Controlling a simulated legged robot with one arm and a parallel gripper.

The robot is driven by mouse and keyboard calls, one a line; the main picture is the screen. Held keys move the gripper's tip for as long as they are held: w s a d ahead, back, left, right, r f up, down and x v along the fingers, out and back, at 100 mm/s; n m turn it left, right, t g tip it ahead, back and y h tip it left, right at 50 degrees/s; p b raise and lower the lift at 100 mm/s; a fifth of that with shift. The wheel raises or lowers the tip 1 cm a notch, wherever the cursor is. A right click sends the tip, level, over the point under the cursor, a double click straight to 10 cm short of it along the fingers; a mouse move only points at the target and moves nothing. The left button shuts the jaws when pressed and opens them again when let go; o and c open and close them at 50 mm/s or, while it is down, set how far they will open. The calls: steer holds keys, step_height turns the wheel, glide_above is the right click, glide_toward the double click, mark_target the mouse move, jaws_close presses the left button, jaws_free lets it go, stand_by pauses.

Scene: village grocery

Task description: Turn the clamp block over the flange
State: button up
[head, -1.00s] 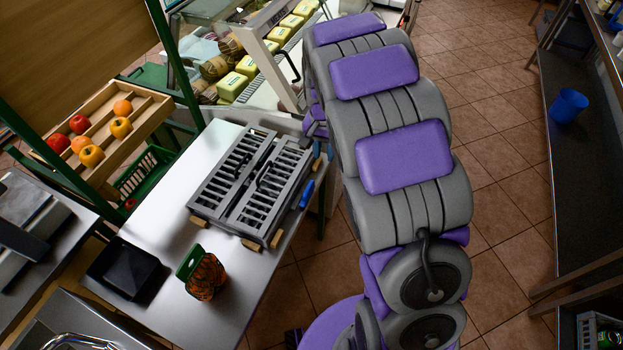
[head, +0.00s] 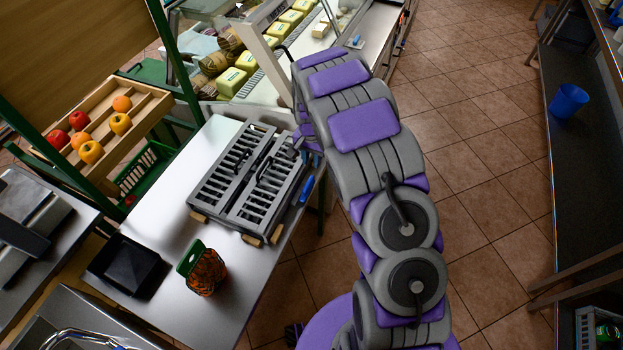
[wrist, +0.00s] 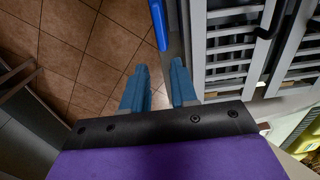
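A grey slatted metal rack (head: 235,190) with two black handles lies on the steel table. A blue bar (head: 307,190) runs along the rack's right side; it also shows at the top of the wrist view (wrist: 158,22). Small tan blocks sit at the rack's front edge, one of them at the corner (head: 277,233). I cannot tell which part is the clamp block or the flange. My gripper (wrist: 158,82) has its two teal fingers apart and nothing between them. It is beside the rack, with the blue bar ahead of the fingertips.
The steel table (head: 150,215) also holds a black tray (head: 128,266) and an orange netted bag with a green tag (head: 205,270). A fruit crate (head: 150,110) is at left and a glass cheese counter (head: 275,60) behind. Tiled floor is clear at right.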

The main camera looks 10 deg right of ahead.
mark_target(310, 179)
step_height(310, 179, down, 10)
steer(key=shift+a+r+b, duration=0.1)
steer(key=shift+a+b, duration=0.05)
steer(key=shift+b, duration=0.75)
steer(key=shift+f, duration=0.5)
steer(key=shift+a, duration=0.1)
steer(key=shift+c, duration=0.2)
steer(key=shift+a, duration=0.1)
steer(key=shift+c, duration=0.8)
jaws_close()
